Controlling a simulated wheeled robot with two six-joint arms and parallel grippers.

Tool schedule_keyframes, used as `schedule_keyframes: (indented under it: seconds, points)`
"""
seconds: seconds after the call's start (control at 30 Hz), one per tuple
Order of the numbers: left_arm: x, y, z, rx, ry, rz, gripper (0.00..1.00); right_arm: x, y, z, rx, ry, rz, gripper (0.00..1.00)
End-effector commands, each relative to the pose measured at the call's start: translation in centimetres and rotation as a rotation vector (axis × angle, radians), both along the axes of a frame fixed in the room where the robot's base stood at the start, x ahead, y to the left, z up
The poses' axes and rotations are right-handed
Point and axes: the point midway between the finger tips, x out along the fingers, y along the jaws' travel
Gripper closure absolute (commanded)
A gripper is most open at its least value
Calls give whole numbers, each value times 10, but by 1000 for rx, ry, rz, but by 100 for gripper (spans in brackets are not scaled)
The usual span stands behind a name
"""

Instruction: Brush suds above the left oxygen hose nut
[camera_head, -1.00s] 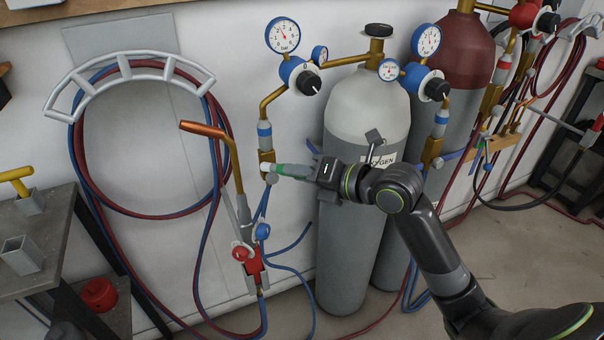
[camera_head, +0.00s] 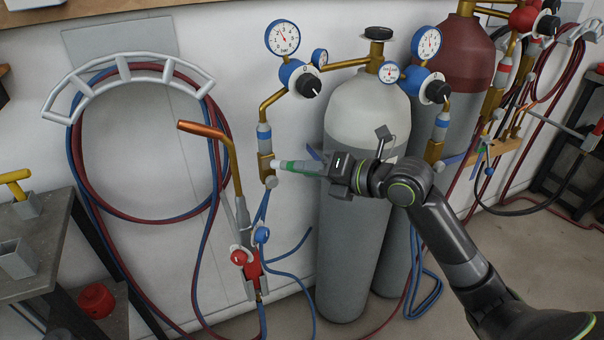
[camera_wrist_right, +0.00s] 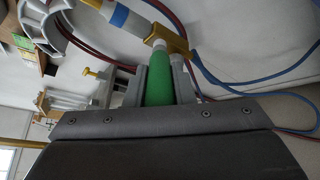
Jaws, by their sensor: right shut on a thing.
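The brush (camera_head: 299,167) has a green handle and a pale tip. My right gripper (camera_head: 333,172) is shut on its handle and holds it roughly level, tip to the left. In the right wrist view the green handle (camera_wrist_right: 160,82) lies between the fingers. The pale tip is at the brass fitting (camera_head: 265,167) under the left regulator; I cannot tell whether they touch. A small grey round part, perhaps the hose nut (camera_head: 271,182), sits just below the tip, with the blue hose (camera_head: 264,206) under it. No suds can be made out. My left gripper is out of view.
The pale grey cylinder (camera_head: 350,250) stands behind my right gripper. A torch (camera_head: 240,215) with a copper tip hangs left of the fitting. Coiled hoses hang on a wall rack (camera_head: 130,75). A grey stand (camera_head: 40,245) is at lower left.

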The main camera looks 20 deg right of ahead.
Motion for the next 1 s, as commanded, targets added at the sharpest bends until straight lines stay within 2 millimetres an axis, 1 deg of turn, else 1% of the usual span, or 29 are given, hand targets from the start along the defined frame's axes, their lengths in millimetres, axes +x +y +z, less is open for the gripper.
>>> schedule_keyframes:
  seconds: [0.1, 0.2, 0.43, 0.53, 0.83, 1.0]
  points:
    - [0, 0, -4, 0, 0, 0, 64, 0, -10, -1, -3, 1, -1, 100]
    - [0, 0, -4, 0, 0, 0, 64, 0, -13, -1, 0, 2, -1, 100]
    - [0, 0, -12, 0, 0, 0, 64, 1, -13, -2, 1, 0, 0, 100]
    - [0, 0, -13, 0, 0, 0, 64, 1, -7, -1, 4, -1, 3, 100]
    - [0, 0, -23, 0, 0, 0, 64, 1, 20, -1, 4, -2, 2, 100]
    - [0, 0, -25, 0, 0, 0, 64, 1, 27, 0, 2, 0, 0, 100]
